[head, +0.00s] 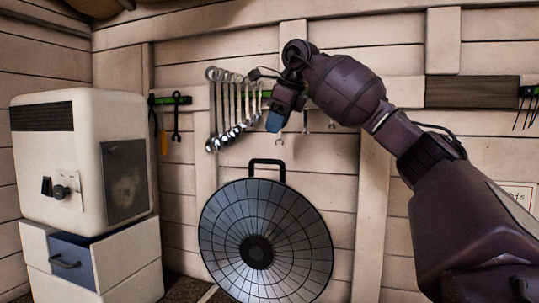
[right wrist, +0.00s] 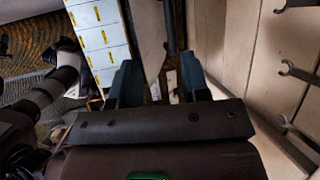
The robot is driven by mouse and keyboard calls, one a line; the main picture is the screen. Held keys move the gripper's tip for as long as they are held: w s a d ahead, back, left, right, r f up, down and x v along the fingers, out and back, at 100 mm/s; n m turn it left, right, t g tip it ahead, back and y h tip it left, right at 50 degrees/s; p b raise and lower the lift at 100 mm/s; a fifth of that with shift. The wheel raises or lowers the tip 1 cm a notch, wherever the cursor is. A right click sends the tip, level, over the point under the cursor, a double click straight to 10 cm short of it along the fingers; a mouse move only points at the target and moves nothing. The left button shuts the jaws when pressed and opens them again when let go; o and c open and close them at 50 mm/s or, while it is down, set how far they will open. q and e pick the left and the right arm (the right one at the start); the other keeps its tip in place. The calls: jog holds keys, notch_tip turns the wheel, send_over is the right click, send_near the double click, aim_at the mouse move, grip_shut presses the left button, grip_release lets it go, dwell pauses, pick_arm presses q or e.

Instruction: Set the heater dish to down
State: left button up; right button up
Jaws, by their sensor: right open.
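The heater dish (head: 228,222) is a round, dark, ribbed dish with a dark hub and a black loop handle (head: 267,162) on top. It stands tilted up by the plank wall in the head view. My right gripper (head: 275,121) is above the handle, pointing down, apart from it, in front of the hanging wrenches. In the right wrist view the jaws (right wrist: 160,85) are open. A dark bar (right wrist: 171,30) shows between and beyond them; I cannot tell whether it is part of the dish. My left gripper is not in view.
Several wrenches (head: 230,108) hang on the wall close to my right gripper. A cream cabinet (head: 75,125) with a knob stands on a drawer unit (head: 125,262) at the left, its blue-grey drawer (head: 78,255) slightly out. A white unit with yellow marks (right wrist: 100,38) shows in the wrist view.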

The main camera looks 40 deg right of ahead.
jog(key=x, duration=0.3)
jog(key=d+x, duration=0.1)
jog(key=x, duration=0.5)
jog(key=shift+w+d+f, duration=0.15)
jog(key=shift+d+f, duration=0.2)
grip_shut()
